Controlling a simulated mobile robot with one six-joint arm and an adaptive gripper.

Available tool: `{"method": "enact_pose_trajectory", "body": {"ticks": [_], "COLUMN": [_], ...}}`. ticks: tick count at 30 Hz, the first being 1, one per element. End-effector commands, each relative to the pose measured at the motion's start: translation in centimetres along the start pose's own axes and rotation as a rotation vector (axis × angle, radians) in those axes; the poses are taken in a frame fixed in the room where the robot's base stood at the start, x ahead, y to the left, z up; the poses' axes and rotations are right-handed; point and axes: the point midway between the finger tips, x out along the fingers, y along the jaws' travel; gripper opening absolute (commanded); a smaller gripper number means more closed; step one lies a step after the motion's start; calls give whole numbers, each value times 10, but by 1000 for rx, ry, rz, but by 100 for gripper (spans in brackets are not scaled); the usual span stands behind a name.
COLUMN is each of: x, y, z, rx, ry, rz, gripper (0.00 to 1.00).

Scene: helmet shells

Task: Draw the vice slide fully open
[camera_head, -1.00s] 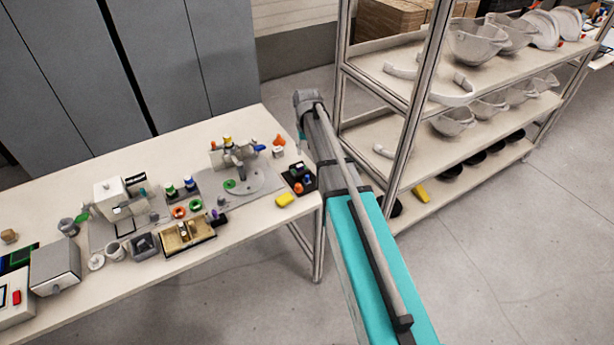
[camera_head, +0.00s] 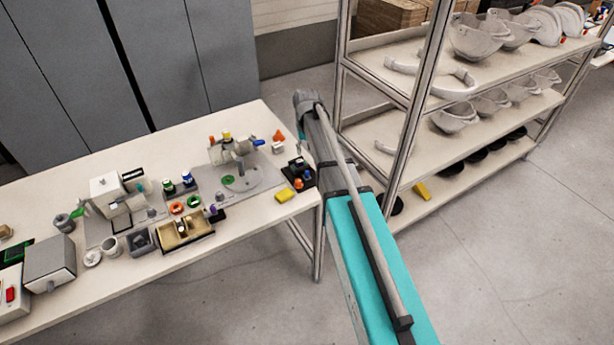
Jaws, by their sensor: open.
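No vice slide can be made out for certain in the head view. A grey fixture (camera_head: 232,152) with small coloured knobs stands on a grey plate toward the right end of the table. It is too small to tell whether it is the vice or how far any slide is drawn. My arm, with a teal link, rises at the right of the table and ends in view at a grey joint by the table's right edge. My gripper is not visible, so its place relative to the vice cannot be told.
A shelf rack (camera_head: 410,113) with helmet shells stands at the right. The floor in front is clear.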

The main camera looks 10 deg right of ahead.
Motion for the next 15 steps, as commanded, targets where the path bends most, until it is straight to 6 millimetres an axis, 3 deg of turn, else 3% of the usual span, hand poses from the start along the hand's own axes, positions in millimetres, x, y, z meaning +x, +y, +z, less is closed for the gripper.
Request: {"method": "enact_pose_trajectory", "body": {"ticks": [15], "x": [45], "y": [0], "z": [0], "rx": [0], "ry": [0], "rz": [0], "gripper": [59]}}
